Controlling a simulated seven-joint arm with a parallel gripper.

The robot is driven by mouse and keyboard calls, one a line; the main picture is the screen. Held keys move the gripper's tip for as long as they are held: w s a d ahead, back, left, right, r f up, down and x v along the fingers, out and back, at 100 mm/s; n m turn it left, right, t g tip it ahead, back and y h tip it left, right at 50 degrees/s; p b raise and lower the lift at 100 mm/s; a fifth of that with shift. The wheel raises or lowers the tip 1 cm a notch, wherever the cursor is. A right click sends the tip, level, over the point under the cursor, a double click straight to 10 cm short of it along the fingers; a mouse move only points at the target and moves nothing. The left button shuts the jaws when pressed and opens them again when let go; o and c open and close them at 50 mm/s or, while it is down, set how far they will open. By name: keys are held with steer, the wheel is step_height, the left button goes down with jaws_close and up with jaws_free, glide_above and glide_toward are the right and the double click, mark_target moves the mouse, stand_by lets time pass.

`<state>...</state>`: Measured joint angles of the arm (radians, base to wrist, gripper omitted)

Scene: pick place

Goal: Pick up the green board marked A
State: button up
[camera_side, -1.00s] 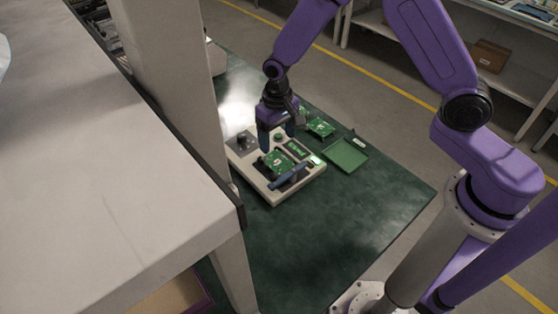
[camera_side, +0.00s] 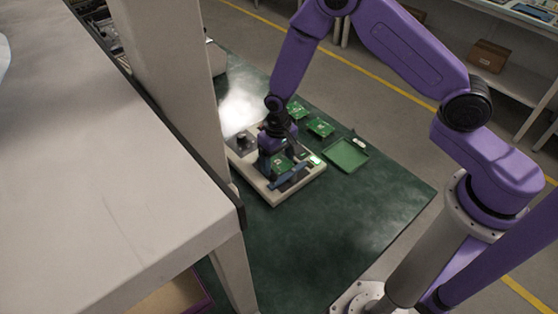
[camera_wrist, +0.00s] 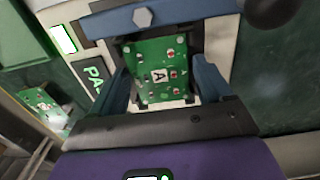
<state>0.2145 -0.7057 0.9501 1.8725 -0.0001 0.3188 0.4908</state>
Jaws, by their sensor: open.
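The green board marked A (camera_wrist: 159,72) lies in a dark holder on the test fixture, its label facing up in the wrist view. It also shows in the side view (camera_side: 281,163), partly covered by my gripper. My gripper (camera_wrist: 172,95) is open, with one blue finger on each side of the board. In the side view my gripper (camera_side: 279,160) is low over the fixture. Whether the fingers touch the board cannot be told.
The pale fixture (camera_side: 312,175) has a blue clamp bar (camera_side: 290,178), a dark knob and a lit display (camera_wrist: 64,39). The green table's front is clear.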

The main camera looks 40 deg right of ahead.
mark_target(278, 161)
steer(key=c, duration=0.7)
steer(key=shift+r, duration=3)
